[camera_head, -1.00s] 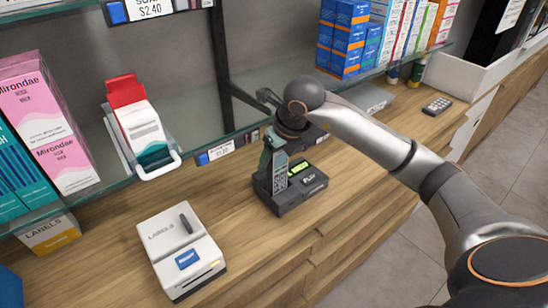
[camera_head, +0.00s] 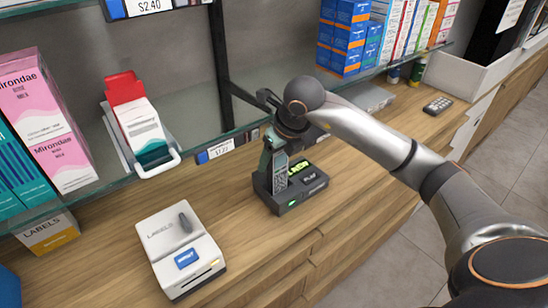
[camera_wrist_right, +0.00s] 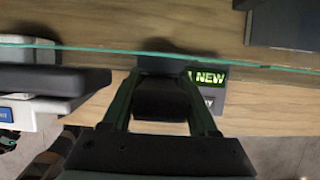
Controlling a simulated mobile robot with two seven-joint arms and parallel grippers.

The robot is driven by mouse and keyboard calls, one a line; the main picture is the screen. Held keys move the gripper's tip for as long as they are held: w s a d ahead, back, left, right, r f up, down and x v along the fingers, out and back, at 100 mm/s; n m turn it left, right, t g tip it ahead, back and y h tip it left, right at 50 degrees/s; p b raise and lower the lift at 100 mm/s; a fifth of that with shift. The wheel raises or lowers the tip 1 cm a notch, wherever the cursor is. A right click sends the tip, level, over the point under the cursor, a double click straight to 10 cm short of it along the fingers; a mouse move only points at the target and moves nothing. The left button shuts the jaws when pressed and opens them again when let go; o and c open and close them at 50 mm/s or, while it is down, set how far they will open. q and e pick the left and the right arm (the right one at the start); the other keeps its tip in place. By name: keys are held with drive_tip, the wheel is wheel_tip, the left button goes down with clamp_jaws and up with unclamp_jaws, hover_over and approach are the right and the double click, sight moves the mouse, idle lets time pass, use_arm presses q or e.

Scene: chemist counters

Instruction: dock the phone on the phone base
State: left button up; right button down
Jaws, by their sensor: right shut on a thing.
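The phone (camera_head: 280,174), a grey handset with a keypad, stands upright in the left part of the dark phone base (camera_head: 309,188) on the wooden counter. The base shows a lit green display and a small green light on its front. My right gripper (camera_head: 273,143) is shut on the phone's upper end from above. In the right wrist view the phone's dark end (camera_wrist_right: 160,102) sits between the two green fingers, and the display beside it reads "NEW". The phone's lower end is hidden in the base. My left gripper is in neither view.
A white label printer (camera_head: 180,250) stands on the counter at left. A glass shelf edge (camera_head: 240,137) runs close behind the base and gripper, carrying boxes and a red-and-white holder (camera_head: 140,125). A small keypad device (camera_head: 437,105) lies at far right. The counter between printer and base is clear.

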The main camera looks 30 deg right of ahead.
drive_tip(key=shift+f, duration=0.4)
drive_tip(key=shift+c, duration=2.2)
unclamp_jaws()
drive_tip(key=shift+r, duration=0.1)
drive_tip(key=p+v, duration=0.4)
drive_tip(key=v, duration=0.7)
drive_tip(key=shift+p, duration=0.4)
